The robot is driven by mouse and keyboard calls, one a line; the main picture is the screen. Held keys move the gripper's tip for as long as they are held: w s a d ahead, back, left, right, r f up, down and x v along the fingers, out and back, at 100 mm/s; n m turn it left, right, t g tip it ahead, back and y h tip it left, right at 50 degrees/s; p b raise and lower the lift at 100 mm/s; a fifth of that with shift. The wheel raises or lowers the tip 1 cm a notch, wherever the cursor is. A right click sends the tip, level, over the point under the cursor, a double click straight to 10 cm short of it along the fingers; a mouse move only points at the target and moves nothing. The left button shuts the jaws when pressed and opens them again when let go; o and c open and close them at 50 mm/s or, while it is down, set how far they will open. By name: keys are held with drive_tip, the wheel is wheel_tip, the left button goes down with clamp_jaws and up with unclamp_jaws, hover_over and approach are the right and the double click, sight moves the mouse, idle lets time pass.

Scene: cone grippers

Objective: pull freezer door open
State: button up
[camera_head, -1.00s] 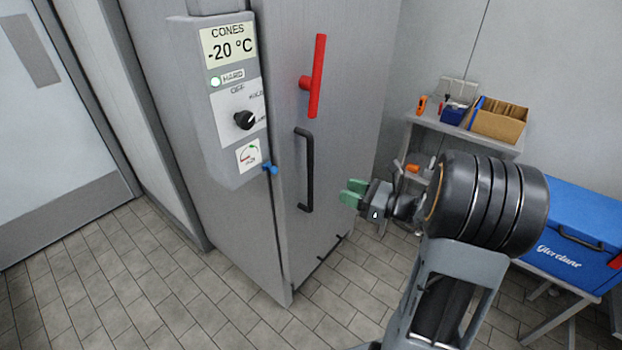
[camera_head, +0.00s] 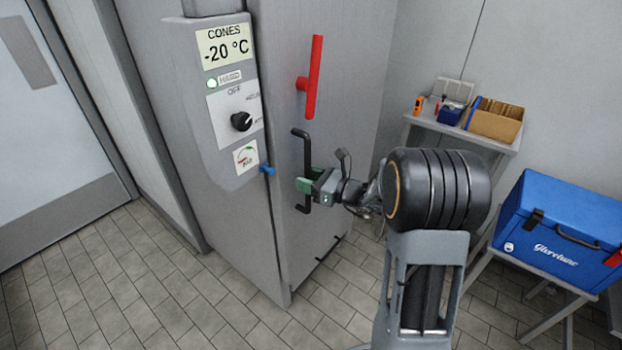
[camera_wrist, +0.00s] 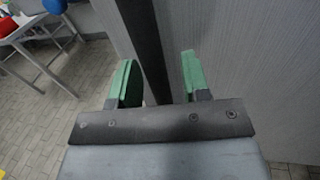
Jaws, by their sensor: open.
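The grey freezer door (camera_head: 345,130) is closed, with a vertical black handle (camera_head: 307,150) on it. A red lever (camera_head: 314,80) is mounted above the handle. My gripper (camera_head: 310,180) has green fingers and is at the lower part of the black handle. In the wrist view, the black handle bar (camera_wrist: 148,50) stands between my open green fingers (camera_wrist: 158,85), with a visible gap to each finger. The bar's lower end is hidden behind the gripper body.
The control panel (camera_head: 228,100) with a dial and a small blue knob (camera_head: 267,170) is on the freezer's left side. A metal table (camera_head: 500,138) with a cardboard box (camera_head: 497,120) stands at right. A blue cooler (camera_head: 560,235) sits on a stand. Tiled floor is clear before the freezer.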

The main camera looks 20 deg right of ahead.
clamp_jaws()
idle(0.3)
